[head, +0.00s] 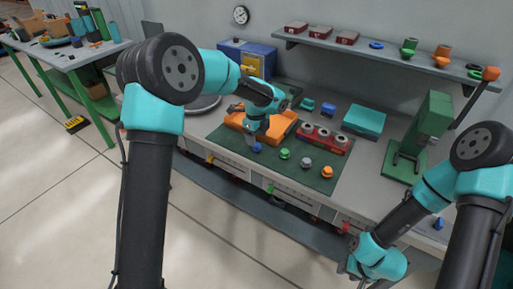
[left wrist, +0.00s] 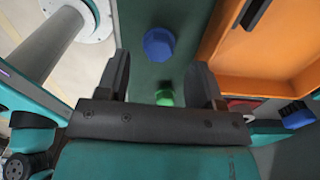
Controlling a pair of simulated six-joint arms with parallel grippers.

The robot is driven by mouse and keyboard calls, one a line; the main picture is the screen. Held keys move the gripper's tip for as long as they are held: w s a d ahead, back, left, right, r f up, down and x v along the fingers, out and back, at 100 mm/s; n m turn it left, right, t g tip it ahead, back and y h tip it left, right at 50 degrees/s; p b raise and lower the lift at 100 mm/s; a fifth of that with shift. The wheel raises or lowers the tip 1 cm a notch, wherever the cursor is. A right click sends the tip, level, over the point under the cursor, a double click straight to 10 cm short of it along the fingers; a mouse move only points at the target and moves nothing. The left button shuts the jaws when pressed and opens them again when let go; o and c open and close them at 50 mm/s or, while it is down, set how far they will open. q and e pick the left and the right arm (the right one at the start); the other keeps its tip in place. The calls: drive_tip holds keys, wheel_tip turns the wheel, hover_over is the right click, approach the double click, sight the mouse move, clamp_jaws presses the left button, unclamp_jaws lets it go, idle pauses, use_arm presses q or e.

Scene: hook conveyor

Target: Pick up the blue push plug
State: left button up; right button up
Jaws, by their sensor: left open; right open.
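The blue push plug (head: 257,147) stands on the dark green mat (head: 225,138), at the left end of a row of small coloured plugs. My left gripper (head: 251,138) is open and is right by the blue plug in the head view. In the left wrist view, the blue plug (left wrist: 159,44) lies ahead of the two spread fingers, near the line between them, with nothing gripped. A green plug (head: 284,154) is to its right, and it also shows in the left wrist view (left wrist: 165,97). My right gripper (head: 352,268) is open and low at the front, away from the plugs.
An orange tray (head: 240,120) lies close behind the blue plug. Grey (head: 306,162) and orange (head: 327,172) plugs continue the row. A red holder (head: 343,145) stands behind them, and a green press (head: 430,125) is at the right. The mat's front strip is clear.

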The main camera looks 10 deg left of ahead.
sight(257, 148)
use_arm(q)
wheel_tip(257, 148, down, 5)
drive_tip(key=shift+s+d+r, duration=0.1)
drive_tip(key=shift+c, duration=0.2)
idle(0.4)
drive_tip(key=c, duration=0.8)
